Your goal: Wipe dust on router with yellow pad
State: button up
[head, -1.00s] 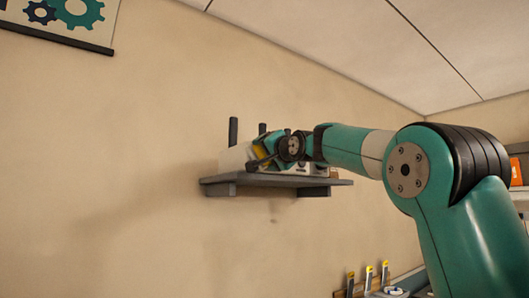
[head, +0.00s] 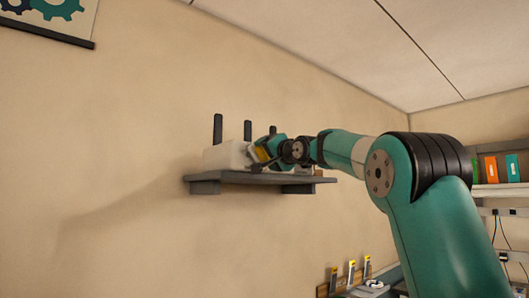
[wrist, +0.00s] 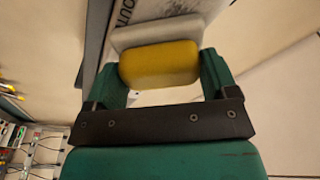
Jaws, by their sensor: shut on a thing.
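The router (head: 226,157) is a white box with dark upright antennas. It stands on a grey wall shelf (head: 230,178). My gripper (head: 262,153) is at the router's right part and hides some of it. It is shut on the yellow pad (wrist: 160,64), which sits between the two green fingers in the wrist view. A sliver of the pad also shows in the head view (head: 261,155). A pale rounded block lies just beyond the pad in the wrist view; I cannot tell whether it belongs to the pad. Pale lettering-bearing surface shows behind it. I cannot make out dust, or whether the pad touches the router.
The antennas (head: 247,131) stand close to my gripper. Several yellow-topped tools (head: 351,271) stand in a rack below right. A shelf with coloured binders (head: 490,169) is at the far right.

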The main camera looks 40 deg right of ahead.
jog(key=shift+w+d+p, duration=0.15)
jog(key=shift+d+p, duration=0.6)
jog(key=shift+d, duration=1)
jog(key=shift+a+f+b, duration=0.2)
jog(key=shift+a+b, duration=0.3)
jog(key=shift+a, duration=0.25)
jog(key=shift+a+r+b, duration=0.1)
jog(key=shift+a+b, duration=0.35)
jog(key=shift+a, duration=0.85)
jog(key=shift+s+a+b, duration=0.2)
jog(key=shift+a+b, duration=0.95)
jog(key=shift+a, duration=2.25)
jog(key=shift+s+d+b, duration=0.15)
jog(key=shift+s+b, duration=1.5)
jog(key=shift+s, duration=1.4)
